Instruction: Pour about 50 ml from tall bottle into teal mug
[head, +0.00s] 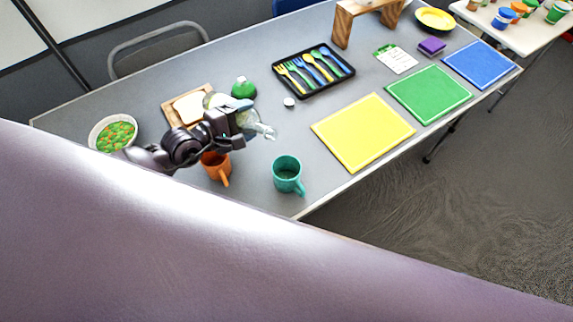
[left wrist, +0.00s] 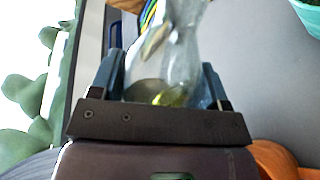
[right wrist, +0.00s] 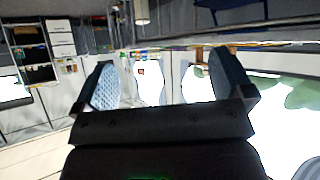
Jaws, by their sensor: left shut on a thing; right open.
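The tall bottle is clear, with some yellowish liquid inside. My left gripper (head: 230,127) is shut on the tall bottle (head: 262,130) and holds it tilted over the table, its neck pointing right. The bottle also fills the space between the fingers in the left wrist view (left wrist: 165,65). The teal mug (head: 287,176) stands upright near the table's front edge, right of and apart from the bottle's mouth. A bit of it shows at the top right of the left wrist view (left wrist: 309,14). My right gripper (right wrist: 160,85) is open and empty, facing away from the table.
An orange mug (head: 216,166) stands just below my left gripper. A green round object (head: 243,88), a small white cap (head: 289,102), a bread board (head: 170,108) and a bowl of vegetables (head: 100,122) are nearby. A yellow mat (head: 362,132) lies right of the teal mug.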

